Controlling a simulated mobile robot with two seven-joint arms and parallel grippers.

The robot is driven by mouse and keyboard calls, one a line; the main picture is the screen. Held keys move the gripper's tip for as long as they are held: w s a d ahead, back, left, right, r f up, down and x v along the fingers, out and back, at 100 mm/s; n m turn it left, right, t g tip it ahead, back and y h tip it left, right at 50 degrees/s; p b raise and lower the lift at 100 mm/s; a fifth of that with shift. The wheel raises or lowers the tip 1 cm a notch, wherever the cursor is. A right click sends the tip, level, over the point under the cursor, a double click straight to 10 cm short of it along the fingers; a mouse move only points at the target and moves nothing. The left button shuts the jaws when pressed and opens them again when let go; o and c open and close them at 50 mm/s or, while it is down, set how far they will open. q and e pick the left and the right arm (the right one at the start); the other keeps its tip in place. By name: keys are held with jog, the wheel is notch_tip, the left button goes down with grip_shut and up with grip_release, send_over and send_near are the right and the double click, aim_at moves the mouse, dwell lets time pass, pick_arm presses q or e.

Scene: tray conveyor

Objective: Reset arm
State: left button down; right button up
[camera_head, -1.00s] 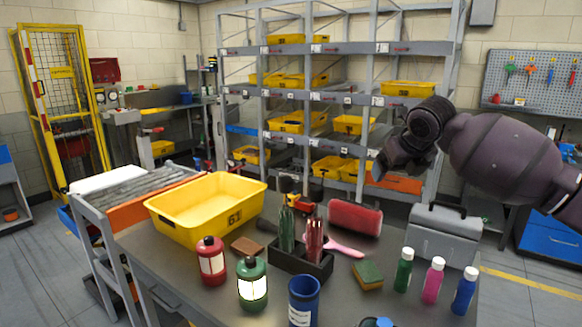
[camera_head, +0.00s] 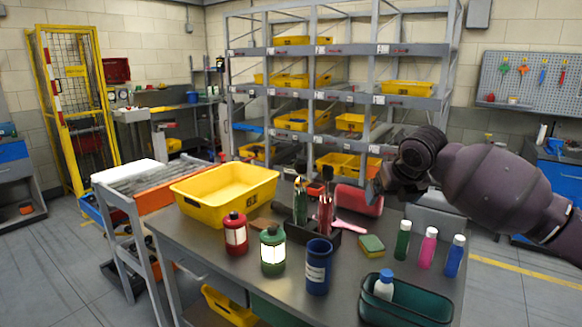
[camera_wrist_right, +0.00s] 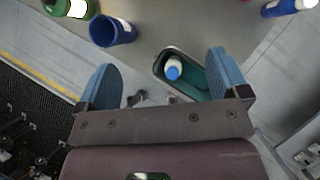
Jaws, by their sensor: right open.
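My right gripper (camera_wrist_right: 162,88) is open and empty in the right wrist view, its two blue fingers spread wide above the table's edge. Between and beyond the fingers lies a dark green bin (camera_wrist_right: 188,78) holding a white bottle with a blue cap (camera_wrist_right: 173,69). In the head view my right arm comes in from the right, raised above the table (camera_head: 337,253), with the gripper (camera_head: 377,190) partly hidden behind the wrist. The green bin (camera_head: 405,306) and the bottle (camera_head: 384,286) also show at the table's front edge. My left gripper is not in view.
A roller conveyor (camera_head: 150,181) stands at left, shelves (camera_head: 340,48) behind.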

jog(key=s+a+f+m+g+y, duration=0.1)
jog(key=s+a+f+m, duration=0.2)
jog(key=s+f+m, duration=0.65)
jog(key=s+a+f+m+g+y, duration=0.15)
jog(key=s+f+m, duration=0.35)
jog(key=s+f, duration=0.85)
jog(key=s+d+f+m+h, duration=0.2)
jog(key=s+d+m, duration=0.1)
jog(key=s+m, duration=0.5)
jog(key=s+d+f+m+h, duration=0.1)
jog(key=s+d+f+m, duration=0.15)
jog(key=s+m, duration=0.5)
jog(key=s+d+f+m+h, duration=0.2)
jog(key=s+d+m, duration=0.2)
jog(key=s+m, duration=0.35)
pick_arm(q)
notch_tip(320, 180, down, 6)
jog(key=b, duration=0.6)
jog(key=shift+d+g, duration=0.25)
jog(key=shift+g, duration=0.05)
pick_arm(e)
jog(key=w+f+n+t, duration=0.1)
jog(key=w+f+t, duration=0.2)
jog(key=f, duration=0.5)
jog(key=w+f+t+y, duration=0.1)
jog(key=w+f+t, duration=0.2)
jog(key=f, duration=0.5)
jog(key=shift+w+a+n+t, duration=0.25)
jog(key=shift+w+n+t, duration=0.1)
jog(key=shift+t, duration=0.2)
